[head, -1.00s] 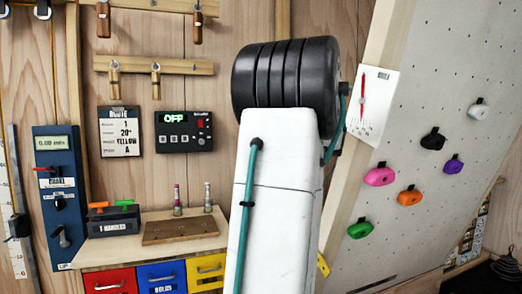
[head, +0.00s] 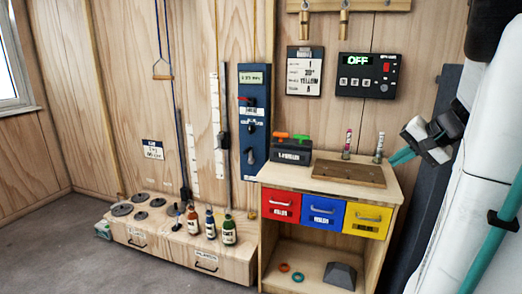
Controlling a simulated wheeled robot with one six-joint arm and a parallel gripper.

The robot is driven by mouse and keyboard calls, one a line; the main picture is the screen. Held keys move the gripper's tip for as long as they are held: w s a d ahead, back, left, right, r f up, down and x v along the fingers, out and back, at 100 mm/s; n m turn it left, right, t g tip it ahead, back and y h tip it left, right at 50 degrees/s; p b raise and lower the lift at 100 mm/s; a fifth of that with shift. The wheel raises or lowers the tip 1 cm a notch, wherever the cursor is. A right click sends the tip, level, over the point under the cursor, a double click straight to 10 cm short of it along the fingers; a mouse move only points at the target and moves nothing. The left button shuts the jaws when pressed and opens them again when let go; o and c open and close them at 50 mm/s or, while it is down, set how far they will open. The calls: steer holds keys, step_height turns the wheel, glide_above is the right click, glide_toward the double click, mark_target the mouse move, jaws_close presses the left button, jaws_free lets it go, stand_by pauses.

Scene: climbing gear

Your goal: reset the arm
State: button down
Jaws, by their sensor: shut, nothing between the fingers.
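My white arm (head: 478,190) with its teal hose fills the right edge of the head view. My gripper (head: 424,142), a small dark and pale end piece, shows beside the arm, in front of the wall and to the right of the workbench. It is shut and holds nothing that I can see. It is apart from the bench top. The rest of the arm runs out of the picture.
A workbench (head: 389,200) with red, blue and yellow drawers stands left of my arm. On it are a black T-handle box (head: 291,150) and a brown board (head: 349,173). A low box (head: 180,250) holds bottles and discs. Grey floor (head: 50,235) is clear at left.

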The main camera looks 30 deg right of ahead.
steer(key=s+a+f+n+g, duration=0.2)
steer(key=s+a+n, duration=0.1)
steer(key=a, duration=0.8)
steer(key=s+a+f+n+g, duration=0.2)
steer(key=a+n, duration=0.3)
steer(key=a, duration=0.7)
steer(key=s+a+f+n+g, duration=0.2)
steer(key=s+a+n+g, duration=0.1)
steer(key=a, duration=0.9)
steer(key=shift+s+f+n, duration=0.3)
steer(key=shift+s+n, duration=0.4)
steer(key=shift+n, duration=0.3)
